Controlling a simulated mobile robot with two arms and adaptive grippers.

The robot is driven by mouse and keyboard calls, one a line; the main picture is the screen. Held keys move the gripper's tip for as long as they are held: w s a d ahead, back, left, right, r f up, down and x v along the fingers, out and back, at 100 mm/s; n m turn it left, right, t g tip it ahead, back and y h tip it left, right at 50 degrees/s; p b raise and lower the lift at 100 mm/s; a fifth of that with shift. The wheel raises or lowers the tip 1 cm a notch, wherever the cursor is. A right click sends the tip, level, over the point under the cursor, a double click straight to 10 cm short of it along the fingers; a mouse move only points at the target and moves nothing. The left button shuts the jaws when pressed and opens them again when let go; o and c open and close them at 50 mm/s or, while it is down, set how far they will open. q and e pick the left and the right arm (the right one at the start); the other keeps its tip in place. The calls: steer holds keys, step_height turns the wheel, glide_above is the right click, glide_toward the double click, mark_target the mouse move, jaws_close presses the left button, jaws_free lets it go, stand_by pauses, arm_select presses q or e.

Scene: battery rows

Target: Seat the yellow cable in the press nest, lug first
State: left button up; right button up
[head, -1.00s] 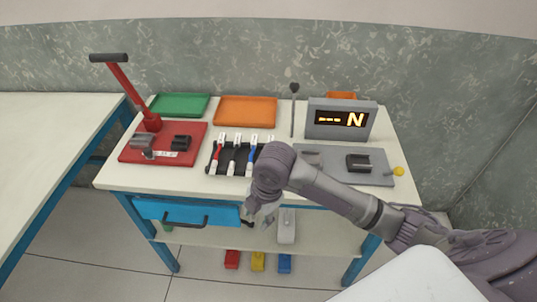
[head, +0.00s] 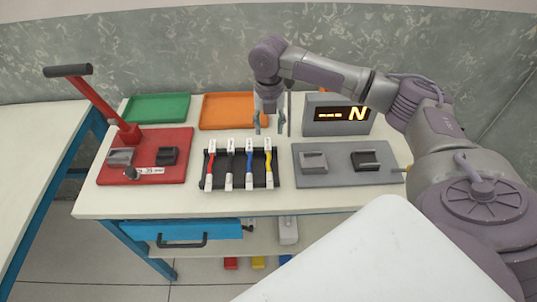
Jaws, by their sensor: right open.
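The yellow cable (head: 269,170) stands at the right end of a black rack (head: 222,187), next to red, black and blue cables, with white tags on them. The red press (head: 147,178) is on the left, its long lever raised. On its base are a grey block (head: 120,157) and a black block (head: 168,156), both with nothing visible seated in them. I cannot tell which one is the nest. My right gripper (head: 269,124) points down, open and empty, above and behind the yellow cable's end of the rack. My left gripper is out of view.
A grey plate (head: 345,178) with two blocks lies right of the rack. A display box (head: 336,129) reading N stands behind it, near a thin upright post (head: 290,112). Green (head: 157,107) and orange (head: 220,110) trays lie at the back. The table's front strip is clear.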

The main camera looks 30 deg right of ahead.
mark_target(268, 146)
step_height(268, 146, down, 3)
steer(key=shift+w+a+f, duration=0.1)
steer(key=shift+w+f, duration=0.05)
steer(key=shift+f, duration=0.05)
step_height(268, 146, down, 4)
steer(key=shift+r+p, duration=0.25)
steer(key=shift+p, duration=0.2)
steer(key=shift+f, duration=0.15)
jaws_close()
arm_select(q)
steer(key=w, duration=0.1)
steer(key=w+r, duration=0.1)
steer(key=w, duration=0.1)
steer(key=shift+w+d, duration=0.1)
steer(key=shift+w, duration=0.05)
